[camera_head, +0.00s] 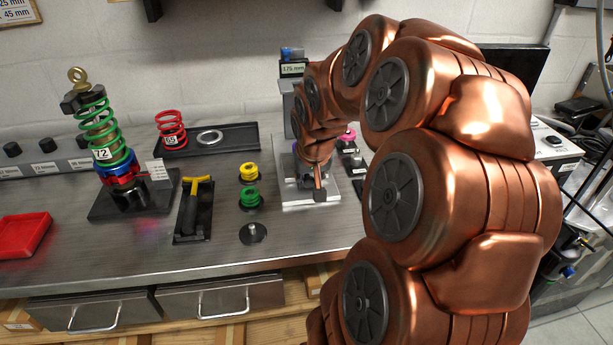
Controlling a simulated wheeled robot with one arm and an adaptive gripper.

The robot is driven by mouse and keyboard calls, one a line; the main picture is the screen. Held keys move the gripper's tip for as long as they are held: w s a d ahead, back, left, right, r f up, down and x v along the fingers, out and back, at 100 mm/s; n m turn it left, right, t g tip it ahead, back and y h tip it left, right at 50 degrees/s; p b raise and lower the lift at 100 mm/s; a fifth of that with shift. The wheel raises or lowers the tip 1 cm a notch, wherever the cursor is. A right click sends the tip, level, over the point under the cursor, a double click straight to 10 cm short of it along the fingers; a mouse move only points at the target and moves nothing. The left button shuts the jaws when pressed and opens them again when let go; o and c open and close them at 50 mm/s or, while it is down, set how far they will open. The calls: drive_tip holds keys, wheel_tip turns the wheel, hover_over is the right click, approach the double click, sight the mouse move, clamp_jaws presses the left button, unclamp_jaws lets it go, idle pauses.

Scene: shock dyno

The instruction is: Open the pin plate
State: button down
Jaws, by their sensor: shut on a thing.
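My arm reaches over the bench to a small device with a pale base plate (291,203) and a grey upright with a display (293,69) reading about 175 mm. My gripper (319,186) is low at the front of this device, small in the picture and partly covered by my own wrist. It is shut on a small part there, apparently the pin plate. The pin plate's outline is mostly hidden behind my arm and gripper, so I cannot tell how far open it is.
A green spring shock (100,135) stands further left. A red spring (171,128) is behind; a red tray (22,234) is far left. Bare bench lies in front.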

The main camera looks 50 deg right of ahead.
drive_tip(key=shift+s+a+b, duration=0.45)
drive_tip(key=shift+s+a, duration=0.3)
drive_tip(key=shift+s, duration=0.2)
drive_tip(key=shift+s+a+b, duration=0.45)
drive_tip(key=shift+s+a, duration=0.25)
drive_tip(key=shift+s, duration=0.2)
drive_tip(key=c, duration=0.9)
unclamp_jaws()
drive_tip(key=shift+r, duration=0.1)
drive_tip(key=v, duration=1.2)
drive_tip(key=shift+w, duration=0.1)
drive_tip(key=shift+a, duration=0.15)
drive_tip(key=s+a+f+n+g+y+p, duration=0.15)
drive_tip(key=a+n+p, duration=0.3)
drive_tip(key=a, duration=0.75)
drive_tip(key=s+a+f+n+g+p, duration=0.1)
drive_tip(key=s+a+p, duration=0.1)
drive_tip(key=s+a, duration=0.1)
drive_tip(key=s+a+f+n+g+p, duration=0.1)
drive_tip(key=s+a+p, duration=0.1)
drive_tip(key=s+a, duration=0.1)
drive_tip(key=s+a+f+n+g+y+p, duration=0.1)
drive_tip(key=s+a+g, duration=0.1)
drive_tip(key=s+a, duration=0.1)
drive_tip(key=shift+s+a+f+p, duration=0.1)
drive_tip(key=shift+s+a+p, duration=0.1)
drive_tip(key=shift+a+p, duration=0.4)
